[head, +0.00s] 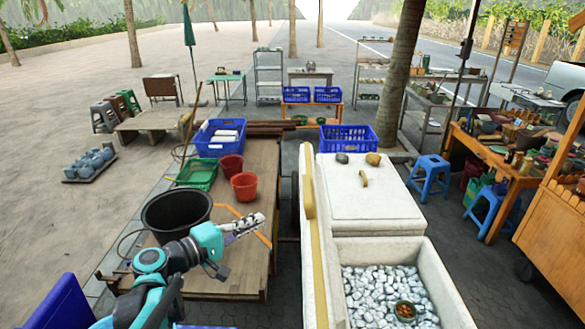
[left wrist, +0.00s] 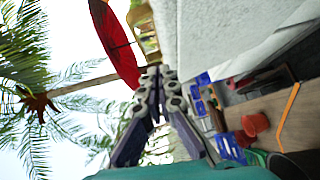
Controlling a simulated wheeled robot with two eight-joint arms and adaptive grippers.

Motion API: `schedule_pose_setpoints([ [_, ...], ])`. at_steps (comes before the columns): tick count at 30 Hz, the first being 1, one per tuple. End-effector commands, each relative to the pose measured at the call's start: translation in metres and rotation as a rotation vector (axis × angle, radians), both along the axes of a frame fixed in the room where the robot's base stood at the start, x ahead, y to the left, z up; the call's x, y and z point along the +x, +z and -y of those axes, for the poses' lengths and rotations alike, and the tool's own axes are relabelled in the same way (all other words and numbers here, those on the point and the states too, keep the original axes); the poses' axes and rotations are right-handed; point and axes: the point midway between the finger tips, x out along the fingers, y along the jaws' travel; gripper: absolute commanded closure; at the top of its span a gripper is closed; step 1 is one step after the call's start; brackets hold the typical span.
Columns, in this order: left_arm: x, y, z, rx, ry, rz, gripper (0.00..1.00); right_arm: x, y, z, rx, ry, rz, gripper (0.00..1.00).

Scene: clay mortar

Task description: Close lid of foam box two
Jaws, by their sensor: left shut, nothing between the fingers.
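The white foam box (head: 440,275) stands at the lower right of the head view, filled with silvery ice-like pieces, its top open. A tall white panel (head: 318,250) with a yellowish strip stands upright along its left side; it looks like the raised lid. Behind, a white lid with a small handle (head: 385,210) lies flat and closed. My left gripper (head: 258,221) is shut and empty, left of the upright panel and apart from it. In the left wrist view its fingers (left wrist: 158,72) are together, beside a large white surface (left wrist: 250,35). My right gripper is not in view.
A wooden table (head: 240,270) under my left arm holds a black tub (head: 176,215), red buckets (head: 243,186), a green basket (head: 197,174) and a blue crate (head: 220,138). Two stones lie on the closed lid.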

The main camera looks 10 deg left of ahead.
Motion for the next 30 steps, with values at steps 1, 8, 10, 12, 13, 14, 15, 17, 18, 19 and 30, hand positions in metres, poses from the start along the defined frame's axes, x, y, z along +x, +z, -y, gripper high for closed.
schedule_pose_setpoints([
  [1, 0.004, 0.016, -0.009, -0.032, 0.011, 0.019, 1.0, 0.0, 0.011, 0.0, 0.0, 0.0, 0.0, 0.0],
  [8, 0.017, 0.028, -0.011, -0.084, 0.018, 0.049, 1.0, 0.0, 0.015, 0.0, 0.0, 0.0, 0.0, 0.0],
  [10, 0.026, 0.028, -0.005, -0.084, 0.016, 0.048, 1.0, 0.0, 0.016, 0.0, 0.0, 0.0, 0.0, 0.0],
  [12, 0.037, 0.028, 0.003, -0.082, 0.015, 0.048, 1.0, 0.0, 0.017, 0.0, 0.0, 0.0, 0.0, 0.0],
  [13, 0.043, 0.028, 0.007, -0.082, 0.015, 0.048, 1.0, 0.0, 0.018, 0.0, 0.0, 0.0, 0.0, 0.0],
  [14, 0.048, 0.028, 0.01, -0.082, 0.015, 0.048, 1.0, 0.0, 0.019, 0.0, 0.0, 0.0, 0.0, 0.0],
  [15, 0.056, 0.028, 0.015, -0.082, 0.015, 0.048, 1.0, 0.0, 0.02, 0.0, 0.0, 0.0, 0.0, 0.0],
  [17, 0.067, 0.028, 0.023, -0.082, 0.015, 0.048, 1.0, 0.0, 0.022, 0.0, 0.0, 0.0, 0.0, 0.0],
  [18, 0.074, 0.027, 0.028, -0.082, 0.015, 0.047, 1.0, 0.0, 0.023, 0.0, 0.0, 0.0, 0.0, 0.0],
  [19, 0.079, 0.027, 0.031, -0.082, 0.015, 0.047, 1.0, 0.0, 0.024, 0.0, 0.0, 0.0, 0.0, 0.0],
  [30, 0.098, 0.026, 0.074, -0.081, 0.018, 0.046, 1.0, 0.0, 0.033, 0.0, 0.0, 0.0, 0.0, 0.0],
])
